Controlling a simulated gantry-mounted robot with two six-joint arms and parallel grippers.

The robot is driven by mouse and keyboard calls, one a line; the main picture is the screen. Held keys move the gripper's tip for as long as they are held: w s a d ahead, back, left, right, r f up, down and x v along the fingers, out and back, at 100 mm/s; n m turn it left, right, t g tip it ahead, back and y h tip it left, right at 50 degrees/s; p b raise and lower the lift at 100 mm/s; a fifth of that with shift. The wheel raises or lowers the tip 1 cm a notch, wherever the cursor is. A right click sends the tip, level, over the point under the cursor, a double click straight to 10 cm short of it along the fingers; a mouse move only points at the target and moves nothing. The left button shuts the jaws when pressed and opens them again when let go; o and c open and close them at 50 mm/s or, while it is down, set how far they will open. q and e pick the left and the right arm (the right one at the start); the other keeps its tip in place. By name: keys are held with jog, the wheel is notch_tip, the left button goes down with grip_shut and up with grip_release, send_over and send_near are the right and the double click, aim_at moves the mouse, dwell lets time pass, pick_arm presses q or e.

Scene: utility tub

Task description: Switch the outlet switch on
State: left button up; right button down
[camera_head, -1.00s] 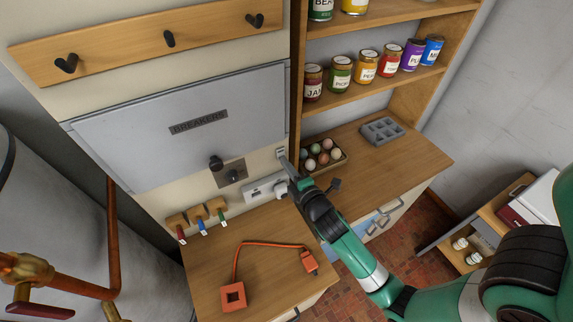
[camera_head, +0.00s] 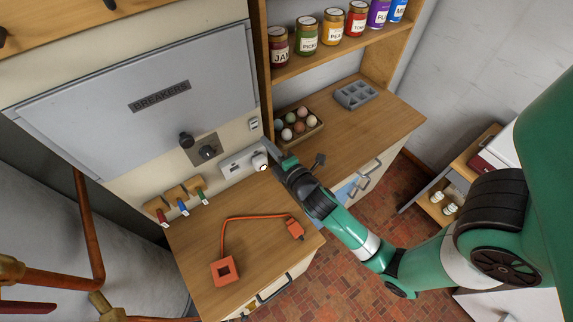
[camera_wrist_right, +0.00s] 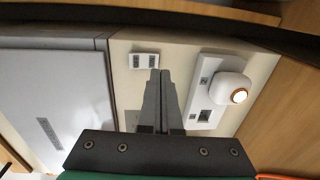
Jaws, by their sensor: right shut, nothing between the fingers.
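A white outlet plate (camera_head: 236,164) is on the cream wall above the wooden counter. A round white plug-in unit (camera_head: 260,161) sits at its right end; it glows amber in the wrist view (camera_wrist_right: 239,96). The wrist view shows small dark details on the outlet plate (camera_wrist_right: 203,115), too small to read as on or off. A small white switch plate (camera_head: 254,124) is higher on the wall; the wrist view shows two dark parts on it (camera_wrist_right: 145,61). My right gripper (camera_head: 267,147) is shut and empty, its tips (camera_wrist_right: 160,73) just below this plate and beside the outlet. My left gripper is out of view.
A grey breaker panel (camera_head: 130,90) and a dark knob plate (camera_head: 205,149) are left of the outlet. An orange cord (camera_head: 250,216) lies on the counter (camera_head: 190,240). An egg tray (camera_head: 296,126) and shelf post are close to the right gripper.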

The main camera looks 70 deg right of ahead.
jog(key=f+b+v, duration=0.2)
jog(key=v, duration=0.8)
jog(key=shift+f, duration=0.1)
